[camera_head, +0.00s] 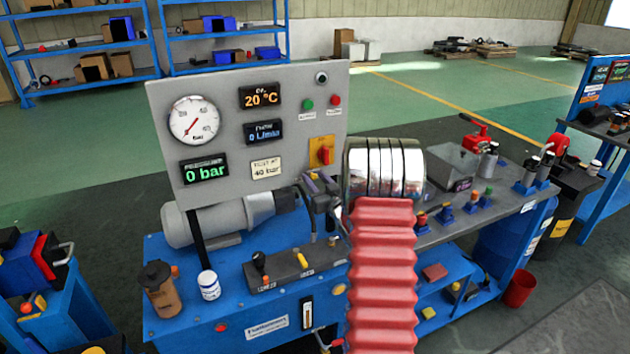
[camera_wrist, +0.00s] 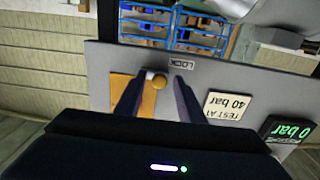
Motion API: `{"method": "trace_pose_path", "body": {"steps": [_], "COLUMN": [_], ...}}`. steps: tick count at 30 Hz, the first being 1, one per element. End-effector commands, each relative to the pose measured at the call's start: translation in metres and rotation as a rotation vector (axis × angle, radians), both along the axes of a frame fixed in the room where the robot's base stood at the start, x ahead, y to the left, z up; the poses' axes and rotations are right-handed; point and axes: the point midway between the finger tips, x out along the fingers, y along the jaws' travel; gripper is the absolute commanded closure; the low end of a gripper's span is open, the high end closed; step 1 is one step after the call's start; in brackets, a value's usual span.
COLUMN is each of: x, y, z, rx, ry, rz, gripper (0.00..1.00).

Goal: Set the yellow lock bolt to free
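In the wrist view, which shows the panel upside down, a round yellow knob (camera_wrist: 158,80), which I take for the lock bolt, appears between the fingers of my gripper (camera_wrist: 159,76). A small plate reading LOCK (camera_wrist: 181,65) is just beside it. The fingers are apart, with a visible gap on both sides of the knob; how near they are in depth is unclear. In the head view my gripper (camera_head: 322,196) is in front of the lower right of the grey panel (camera_head: 225,95). My gripper and arm hide much of that area, and I cannot make out the knob there.
An orange plate with a red switch (camera_head: 324,151) is on the panel. A grey block with a yellow handle (camera_head: 301,260) and a black lever (camera_head: 260,264) stands on the blue bench (camera_head: 185,330) below. A grey motor (camera_head: 220,217) lies behind the panel's lower edge.

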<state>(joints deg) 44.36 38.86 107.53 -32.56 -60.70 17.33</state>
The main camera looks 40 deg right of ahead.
Motion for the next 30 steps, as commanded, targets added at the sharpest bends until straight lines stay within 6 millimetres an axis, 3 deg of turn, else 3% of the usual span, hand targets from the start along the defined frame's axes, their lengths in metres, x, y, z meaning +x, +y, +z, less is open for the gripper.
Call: {"method": "trace_pose_path", "body": {"steps": [3,18,30], "x": [-0.0002,-0.0006,-0.0009], "y": [-0.0001,-0.0004,-0.0005], "z": [0.0001,0.0002,0.0002], "rx": [0.0,0.0,0.0], "ry": [0.0,-0.001,-0.001], "rz": [0.0,-0.001,-0.001], "gripper": [0.66,1.0,1.0]}}
